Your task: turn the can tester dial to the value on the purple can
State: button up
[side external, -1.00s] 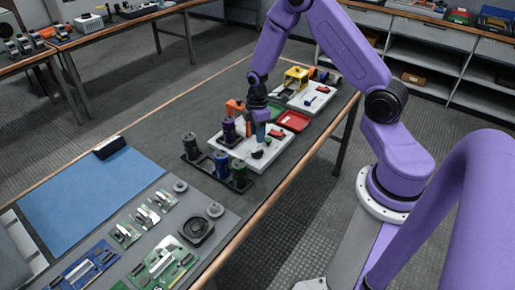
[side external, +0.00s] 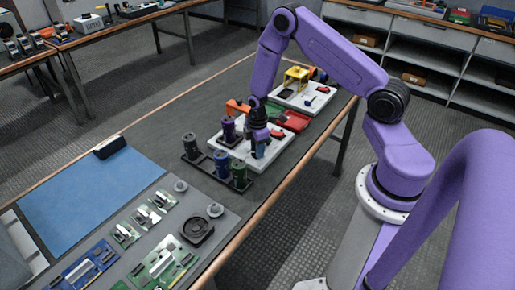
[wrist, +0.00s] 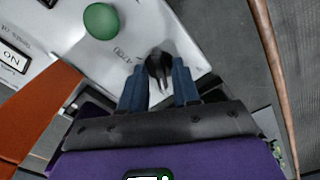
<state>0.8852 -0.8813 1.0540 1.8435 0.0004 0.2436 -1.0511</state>
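The purple can (side external: 228,129) stands upright in a dark rack on the bench; its printed value is too small to read. The white can tester (side external: 231,150) lies beside the rack. Its dark dial (wrist: 158,66) shows in the wrist view on the white panel, near unclear handwritten marks. My gripper (wrist: 158,72) has its two blue fingers apart, one on each side of the dial, with visible gaps; contact cannot be told. In the side view my gripper (side external: 259,153) is low over the tester and hides the dial.
A dark can (side external: 190,146), a blue can (side external: 221,161) and a green can (side external: 239,174) stand close by. A green button (wrist: 101,20) sits near the dial. Red (side external: 294,121) and green trays lie behind the tester. A blue mat (side external: 90,185) lies left.

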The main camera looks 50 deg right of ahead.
grip_shut()
jog(key=shift+m, duration=0.3)
jog(key=m, duration=1.1)
dwell(0.5)
jog(key=shift+o, duration=1.5)
grip_release()
